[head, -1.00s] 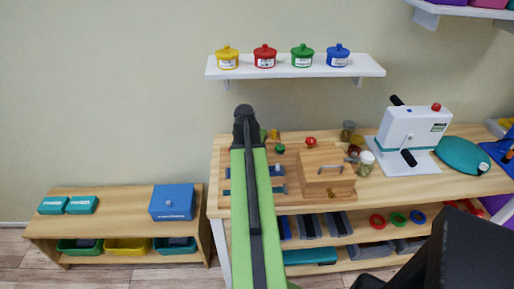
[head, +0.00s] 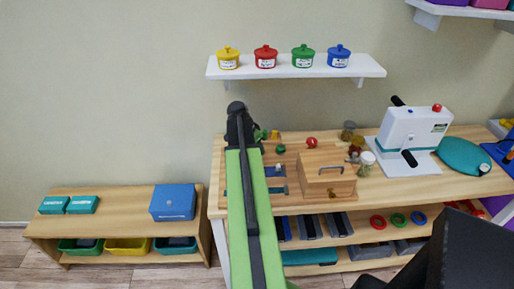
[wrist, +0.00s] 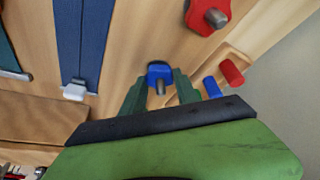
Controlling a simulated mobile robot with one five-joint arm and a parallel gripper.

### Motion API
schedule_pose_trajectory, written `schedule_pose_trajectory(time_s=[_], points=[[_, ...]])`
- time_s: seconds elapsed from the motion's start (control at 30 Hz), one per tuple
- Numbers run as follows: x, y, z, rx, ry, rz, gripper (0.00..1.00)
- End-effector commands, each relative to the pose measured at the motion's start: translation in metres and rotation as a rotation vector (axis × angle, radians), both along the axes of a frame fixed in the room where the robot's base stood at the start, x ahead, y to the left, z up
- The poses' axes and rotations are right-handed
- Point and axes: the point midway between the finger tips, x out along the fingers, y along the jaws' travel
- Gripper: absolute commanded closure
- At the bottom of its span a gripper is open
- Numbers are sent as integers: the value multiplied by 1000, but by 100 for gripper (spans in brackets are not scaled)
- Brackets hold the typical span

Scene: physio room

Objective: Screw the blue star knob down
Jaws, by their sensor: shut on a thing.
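The blue star knob (wrist: 158,71) is in the wrist view, between the two dark green fingers of my gripper (wrist: 162,77). The fingers are closed on its sides. A grey metal stud shows at the knob's middle. How far down the knob sits on the stud cannot be told. In the head view, my arm hides the knob and most of the gripper. A red star knob (wrist: 207,14) with a grey stud stands apart at the top of the wrist view.
A small wooden tray beside the gripper holds a blue peg (wrist: 212,87) and a red peg (wrist: 232,72). A blue strip (wrist: 82,40) lies to the left. In the head view, a wooden box (head: 327,176) with a handle stands right of my arm on the bench.

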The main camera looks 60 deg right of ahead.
Motion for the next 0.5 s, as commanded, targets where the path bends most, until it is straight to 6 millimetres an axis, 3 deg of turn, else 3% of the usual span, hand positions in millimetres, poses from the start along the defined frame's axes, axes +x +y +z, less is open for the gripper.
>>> schedule_pose_trajectory(time_s=[0.13,0.17,0.3,0.5], points=[[2,-1,1,-5,-5,5,100],[2,-1,1,-5,-5,5,62],[2,-1,1,-4,-3,4,44],[1,-1,0,-2,-2,2,41]])
